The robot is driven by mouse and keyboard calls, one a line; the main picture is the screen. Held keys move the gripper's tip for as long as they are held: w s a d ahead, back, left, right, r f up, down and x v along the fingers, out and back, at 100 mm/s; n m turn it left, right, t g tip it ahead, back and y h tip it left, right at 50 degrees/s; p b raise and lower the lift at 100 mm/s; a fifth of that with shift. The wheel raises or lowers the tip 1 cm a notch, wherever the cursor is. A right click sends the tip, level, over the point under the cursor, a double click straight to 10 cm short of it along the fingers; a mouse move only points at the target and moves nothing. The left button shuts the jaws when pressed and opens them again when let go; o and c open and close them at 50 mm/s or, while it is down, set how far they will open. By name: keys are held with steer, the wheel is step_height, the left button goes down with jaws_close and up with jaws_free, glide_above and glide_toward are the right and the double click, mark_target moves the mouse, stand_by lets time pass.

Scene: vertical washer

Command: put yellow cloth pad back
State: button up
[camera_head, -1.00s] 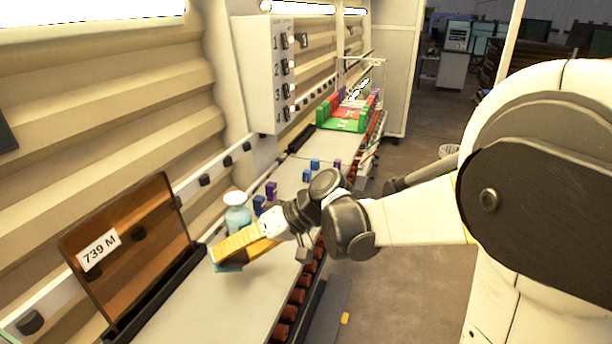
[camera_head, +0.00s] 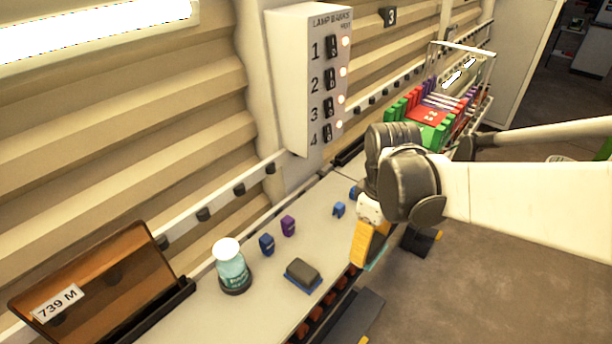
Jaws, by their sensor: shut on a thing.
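My gripper (camera_head: 369,212) is shut on the yellow cloth pad (camera_head: 368,246), a yellow block with a thin teal layer along its lower edge. The pad hangs tilted below the gripper, over the right edge of the pale counter (camera_head: 215,318). The gripper's fingers are partly hidden by my wrist and by the small view. I cannot tell whether the pad touches the counter.
A dark grey pad with a blue base (camera_head: 303,275), a teal bottle (camera_head: 231,266) and several small blue and purple clips stand on the counter. An amber panel marked 739 M (camera_head: 95,285) stands at left. A lamp-switch box (camera_head: 308,80) hangs behind. Coloured racks (camera_head: 432,115) lie beyond.

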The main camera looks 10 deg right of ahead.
glide_above(327, 252)
step_height(327, 252, down, 7)
steer(key=shift+s+r+b, duration=0.1)
steer(key=shift+r+b, duration=0.05)
steer(key=shift+b, duration=0.2)
steer(key=shift+f, duration=2)
steer(key=shift+f+b, duration=0.1)
steer(key=shift+b, duration=0.2)
steer(key=o, duration=1)
steer(key=shift+o, duration=0.2)
